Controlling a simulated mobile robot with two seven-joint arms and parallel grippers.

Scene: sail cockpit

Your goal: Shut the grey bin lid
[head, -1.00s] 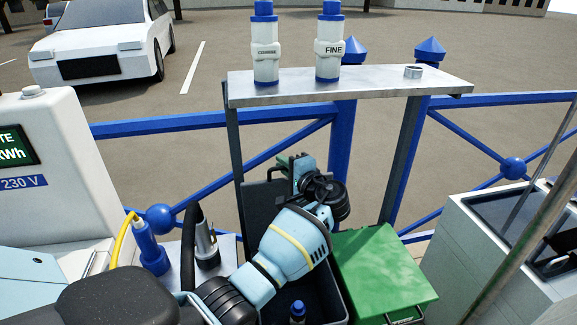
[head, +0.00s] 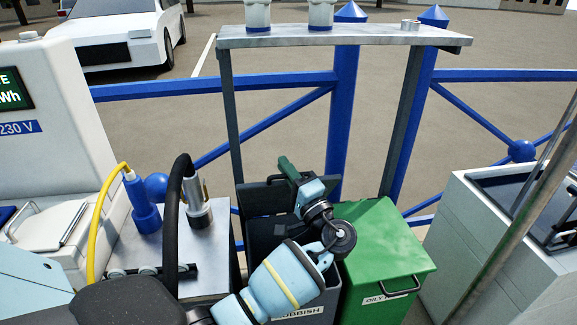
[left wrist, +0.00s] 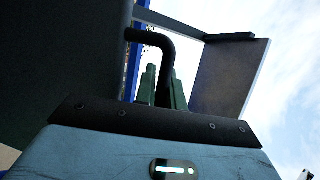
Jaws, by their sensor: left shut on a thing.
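The grey bin (head: 300,313), labelled RUBBISH, stands left of the green bin, with its dark inside partly showing. Its dark grey lid (head: 256,198) is raised at the back of the bin, tilted and not shut. My left gripper (head: 288,168) is at the lid's top edge. In the left wrist view the green fingers (left wrist: 162,88) are closed around the black bent handle (left wrist: 160,42), with the dark lid panel (left wrist: 65,55) at the left. My left arm covers part of the bin. My right gripper is not in view.
A green bin (head: 375,240) with a shut lid stands close on the right. A metal shelf (head: 340,38) on posts is above and behind. A metal stand with a blue plug (head: 143,205) and a grey connector (head: 196,200) is on the left. Blue railings (head: 265,88) run behind.

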